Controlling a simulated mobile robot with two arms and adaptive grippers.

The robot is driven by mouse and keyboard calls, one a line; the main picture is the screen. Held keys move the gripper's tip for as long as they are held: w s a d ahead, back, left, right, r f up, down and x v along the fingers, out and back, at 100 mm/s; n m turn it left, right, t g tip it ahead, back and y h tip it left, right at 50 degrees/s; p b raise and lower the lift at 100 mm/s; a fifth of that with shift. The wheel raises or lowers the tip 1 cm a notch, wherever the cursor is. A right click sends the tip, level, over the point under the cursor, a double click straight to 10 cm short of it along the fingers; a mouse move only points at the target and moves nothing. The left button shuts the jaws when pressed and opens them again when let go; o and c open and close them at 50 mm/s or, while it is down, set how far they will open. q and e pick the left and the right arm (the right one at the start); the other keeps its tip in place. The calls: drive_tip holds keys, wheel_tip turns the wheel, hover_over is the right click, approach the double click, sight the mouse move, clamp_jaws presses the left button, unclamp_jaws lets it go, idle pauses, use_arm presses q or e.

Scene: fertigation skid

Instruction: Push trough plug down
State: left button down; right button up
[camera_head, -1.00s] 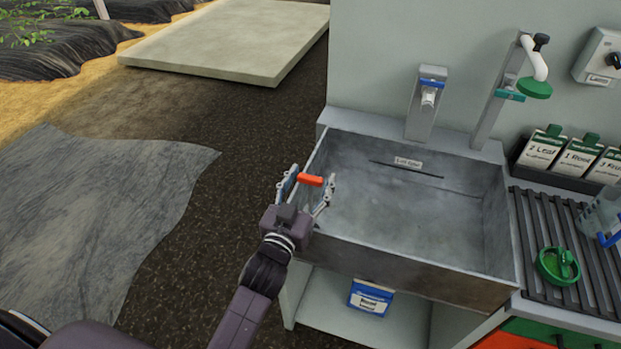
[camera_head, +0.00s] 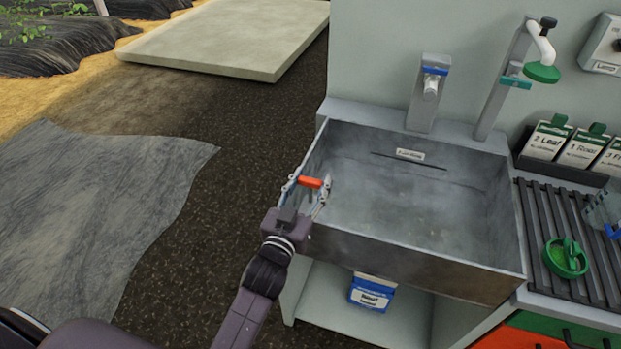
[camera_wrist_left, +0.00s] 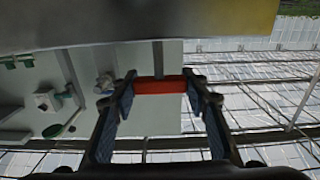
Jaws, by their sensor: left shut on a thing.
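The trough (camera_head: 400,266) is a grey metal basin with a small label on its back wall. The plug shows as a red-orange crossbar handle (camera_head: 310,183) at the trough's left wall. In the left wrist view the red handle (camera_wrist_left: 160,86) lies across between my fingertips, with a grey stem (camera_wrist_left: 158,55) behind it. My left gripper (camera_head: 308,186) is shut on the handle, one finger at each end. The lower end of the plug is hidden. My right gripper is in neither view.
A blue-marked tap (camera_head: 431,90) and a post with a green shower head (camera_head: 542,73) stand behind the trough. Seed boxes (camera_head: 570,145) and a slatted rack (camera_head: 560,210) with a green item are at right. A blue-white bag (camera_head: 371,293) sits below.

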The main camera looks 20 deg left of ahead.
use_arm(q)
drive_tip(key=shift+f, duration=0.1)
drive_tip(key=c, duration=1.1)
unclamp_jaws()
drive_tip(key=shift+s, duration=0.1)
drive_tip(key=s, duration=1.2)
drive_tip(key=shift+a, duration=0.2)
drive_tip(key=shift+w, duration=0.1)
